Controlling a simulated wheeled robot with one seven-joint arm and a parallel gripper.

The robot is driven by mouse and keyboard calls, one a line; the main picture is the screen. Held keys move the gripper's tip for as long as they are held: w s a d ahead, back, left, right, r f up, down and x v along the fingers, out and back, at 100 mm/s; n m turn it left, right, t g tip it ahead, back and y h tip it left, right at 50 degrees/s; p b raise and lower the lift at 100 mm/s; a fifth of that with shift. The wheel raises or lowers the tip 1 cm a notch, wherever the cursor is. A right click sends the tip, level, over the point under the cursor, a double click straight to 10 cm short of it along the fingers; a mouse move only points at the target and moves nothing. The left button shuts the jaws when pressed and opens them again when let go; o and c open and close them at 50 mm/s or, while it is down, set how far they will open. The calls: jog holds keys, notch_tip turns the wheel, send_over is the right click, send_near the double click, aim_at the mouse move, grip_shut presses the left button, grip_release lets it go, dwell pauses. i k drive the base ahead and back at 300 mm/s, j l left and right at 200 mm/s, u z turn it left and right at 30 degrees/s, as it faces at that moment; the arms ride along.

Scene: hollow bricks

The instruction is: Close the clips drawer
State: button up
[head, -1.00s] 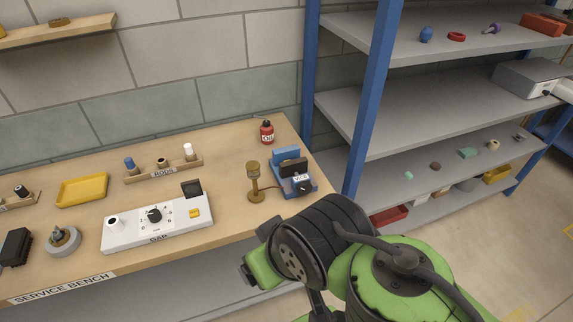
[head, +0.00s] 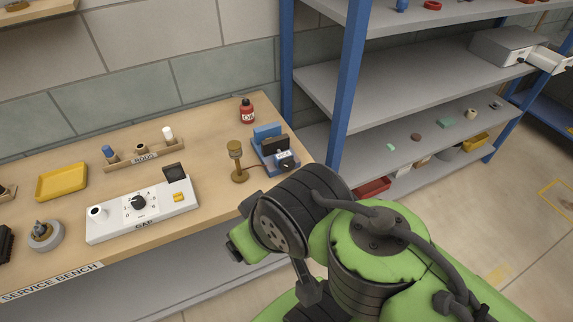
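No drawer that I can read as the clips drawer shows. A grey box (head: 500,55) sits on the middle shelf at the upper right, with a pale piece (head: 549,60) sticking out at its right side. I cannot tell whether that piece is an open drawer, and no label on it is readable. My green and black arm fills the lower middle of the head view. My gripper is not in view.
The service bench (head: 225,205) on the left holds a gap gauge box (head: 145,209), a yellow tray (head: 62,182) and a blue device (head: 273,150). Blue-posted grey shelves (head: 400,95) stand to its right. Open floor (head: 510,205) lies at the right.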

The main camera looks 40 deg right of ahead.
aim_at(550, 57)
jog(key=z, duration=3.05)
jog(key=i+l+z, duration=0.15)
jog(key=i, duration=0.15)
jog(key=i+l+z, duration=0.1)
jog(key=i, duration=0.2)
jog(key=i+l, duration=0.1)
jog(key=i, duration=0.55)
jog(key=i+l, duration=0.15)
jog(key=i, duration=0.5)
jog(key=i+l, duration=0.1)
jog(key=i, duration=0.6)
jog(key=i+u, duration=0.3)
jog(key=i, duration=0.25)
jog(key=i+l+u, duration=0.25)
jog(key=i, duration=0.3)
jog(key=i+j+u, duration=0.1)
jog(key=i+u, duration=0.2)
jog(key=u, duration=0.2)
jog(key=i+u, duration=0.3)
jog(key=u, duration=0.15)
jog(key=i+l+u, duration=0.1)
jog(key=i+u, duration=0.2)
jog(key=u, duration=0.2)
